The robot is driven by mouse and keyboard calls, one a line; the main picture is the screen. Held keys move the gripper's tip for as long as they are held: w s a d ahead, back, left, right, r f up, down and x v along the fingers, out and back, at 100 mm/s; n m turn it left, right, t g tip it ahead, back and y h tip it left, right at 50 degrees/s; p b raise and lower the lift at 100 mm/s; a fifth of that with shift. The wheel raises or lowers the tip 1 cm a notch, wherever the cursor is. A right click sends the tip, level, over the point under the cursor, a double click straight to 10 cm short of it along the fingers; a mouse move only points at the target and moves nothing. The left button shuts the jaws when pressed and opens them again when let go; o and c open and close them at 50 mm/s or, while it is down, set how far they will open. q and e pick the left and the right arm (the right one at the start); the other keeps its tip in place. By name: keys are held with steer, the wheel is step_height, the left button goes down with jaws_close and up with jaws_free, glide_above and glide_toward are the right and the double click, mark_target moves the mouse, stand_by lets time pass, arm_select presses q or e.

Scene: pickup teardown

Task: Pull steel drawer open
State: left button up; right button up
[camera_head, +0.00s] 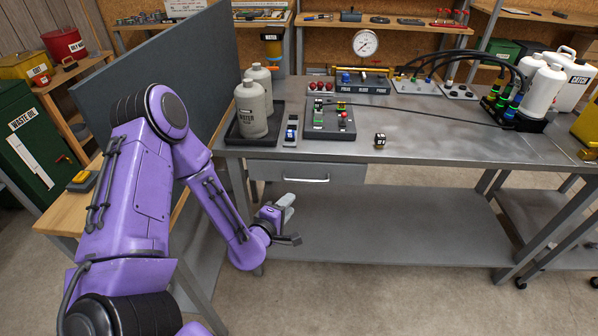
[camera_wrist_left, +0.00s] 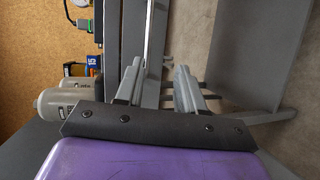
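The steel drawer (camera_head: 262,171) is a grey box under the left part of the workbench top. It looks shut. Its pale bar handle (camera_head: 306,180) runs along the front face. My left gripper (camera_head: 291,219) is in front of and below the drawer, apart from the handle in the head view. In the left wrist view its two fingers (camera_wrist_left: 158,88) are spread with a gap between them and nothing gripped. My right gripper is not in view.
The workbench (camera_head: 430,135) carries two grey bottles in a tray (camera_head: 233,136), a switch panel (camera_head: 343,131) and a small dark cube (camera_head: 380,140). A lower shelf (camera_head: 390,225) lies below. A grey partition (camera_head: 185,70) stands left. Floor in front is clear.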

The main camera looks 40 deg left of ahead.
arm_select(q)
steer(key=w+a+p, duration=0.1)
steer(key=w+a, duration=0.1)
steer(key=w, duration=0.9)
steer(key=shift+f+n+t, duration=0.3)
steer(key=shift+f, duration=0.05)
steer(key=shift+d, duration=0.1)
jaws_close()
